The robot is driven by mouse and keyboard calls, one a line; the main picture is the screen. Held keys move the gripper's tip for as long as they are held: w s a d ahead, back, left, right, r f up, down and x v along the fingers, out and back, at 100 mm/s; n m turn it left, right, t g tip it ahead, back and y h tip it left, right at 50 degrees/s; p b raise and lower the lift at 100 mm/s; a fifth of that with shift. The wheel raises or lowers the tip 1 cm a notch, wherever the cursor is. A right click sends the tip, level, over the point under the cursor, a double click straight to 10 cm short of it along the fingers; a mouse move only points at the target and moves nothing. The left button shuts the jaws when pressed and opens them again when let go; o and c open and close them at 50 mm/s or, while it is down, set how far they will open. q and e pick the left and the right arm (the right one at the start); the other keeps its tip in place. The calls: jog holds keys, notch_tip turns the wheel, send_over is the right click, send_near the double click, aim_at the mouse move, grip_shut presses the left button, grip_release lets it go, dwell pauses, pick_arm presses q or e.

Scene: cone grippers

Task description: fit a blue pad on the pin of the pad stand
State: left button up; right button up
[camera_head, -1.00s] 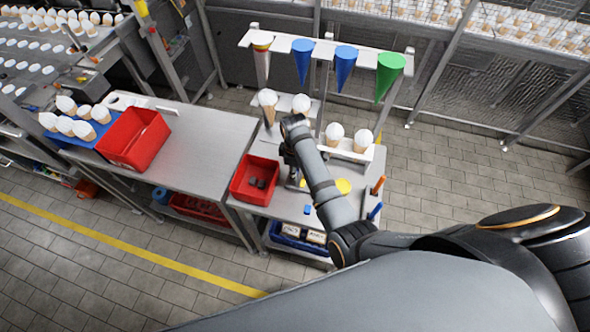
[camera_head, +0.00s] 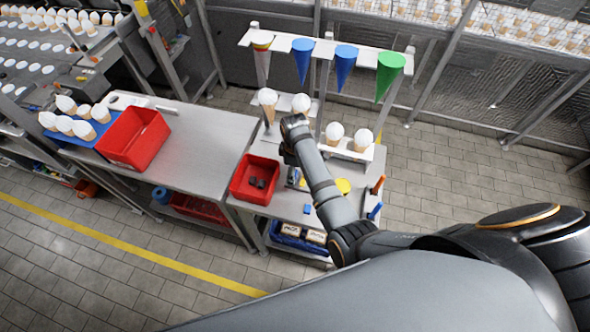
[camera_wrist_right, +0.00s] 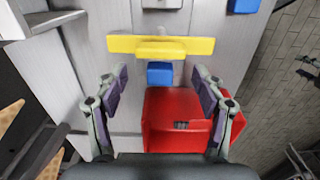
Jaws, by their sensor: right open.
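My right gripper (camera_wrist_right: 160,88) is open, its two fingers apart on either side of the wrist view. A small blue block (camera_wrist_right: 160,73), perhaps a blue pad, shows between the fingers, just below a yellow bar-like part (camera_wrist_right: 118,44). I cannot tell whether the fingers touch the block. In the head view my right arm reaches over the small table and hides most of its gripper. A small blue piece (camera_head: 307,208) lies on the table near its front edge. I cannot make out the stand's pin for certain. My left gripper is not in view.
A red bin (camera_head: 242,190) with dark pieces stands left of my right arm; it also shows in the wrist view (camera_wrist_right: 155,136). Behind is a rack (camera_head: 270,40) with hanging cones. A larger red bin (camera_head: 126,150) stands left.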

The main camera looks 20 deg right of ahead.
jog(key=shift+r+p, duration=0.7)
jog(key=shift+r, duration=1.85)
jog(key=shift+f, duration=0.1)
